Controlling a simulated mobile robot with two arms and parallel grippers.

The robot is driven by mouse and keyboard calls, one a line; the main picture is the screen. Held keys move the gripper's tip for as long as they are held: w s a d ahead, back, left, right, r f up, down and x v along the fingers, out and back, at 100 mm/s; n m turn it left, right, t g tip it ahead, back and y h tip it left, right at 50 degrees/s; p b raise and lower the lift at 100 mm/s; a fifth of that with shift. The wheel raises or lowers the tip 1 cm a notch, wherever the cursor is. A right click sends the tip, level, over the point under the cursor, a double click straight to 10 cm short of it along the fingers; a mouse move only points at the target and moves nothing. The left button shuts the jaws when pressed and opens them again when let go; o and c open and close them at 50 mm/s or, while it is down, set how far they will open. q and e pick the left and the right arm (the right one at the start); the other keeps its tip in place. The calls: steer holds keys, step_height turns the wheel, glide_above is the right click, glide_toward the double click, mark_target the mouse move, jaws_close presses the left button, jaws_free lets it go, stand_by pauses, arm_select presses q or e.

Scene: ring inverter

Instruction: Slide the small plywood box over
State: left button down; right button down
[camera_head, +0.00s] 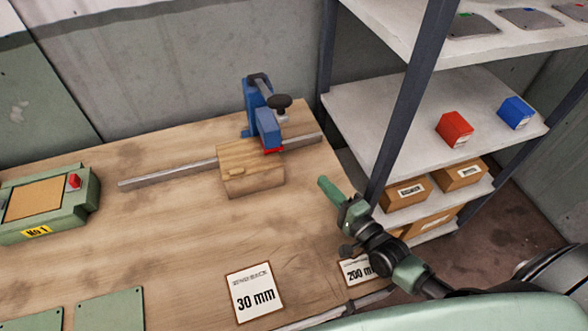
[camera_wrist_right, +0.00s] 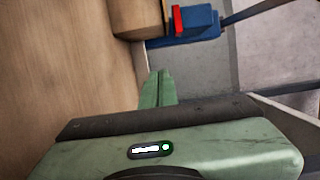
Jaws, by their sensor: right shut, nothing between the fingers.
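The small plywood box (camera_head: 250,168) sits on the wooden table, against the near side of a grey metal rail and in front of a blue clamp-like device (camera_head: 264,120). Part of the box shows at the top of the right wrist view (camera_wrist_right: 137,17), beside the blue device (camera_wrist_right: 190,24). My right gripper (camera_head: 324,184) is shut and empty, held near the table's right edge, to the right of the box and apart from it. Its closed green fingers also show in the right wrist view (camera_wrist_right: 158,85). My left gripper is not in view.
A grey rail (camera_head: 165,176) runs across the table behind the box. A green unit marked No 1 (camera_head: 85,205) stands at the left. A 30 mm card (camera_head: 254,292) and a 200 mm card (camera_head: 357,271) lie at the front. Shelving (camera_head: 385,110) with a dark post stands close right.

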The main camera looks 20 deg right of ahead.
mark_target(284, 182)
steer(key=b+x, duration=0.3)
steer(key=x, duration=0.6)
steer(key=a, duration=0.3)
steer(key=shift+w+a+r+p, duration=0.1)
steer(key=shift+w+p, duration=0.2)
steer(key=shift+p, duration=0.05)
steer(key=shift+s+a, duration=0.15)
steer(key=shift+a, duration=0.35)
steer(key=shift+a, duration=1.15)
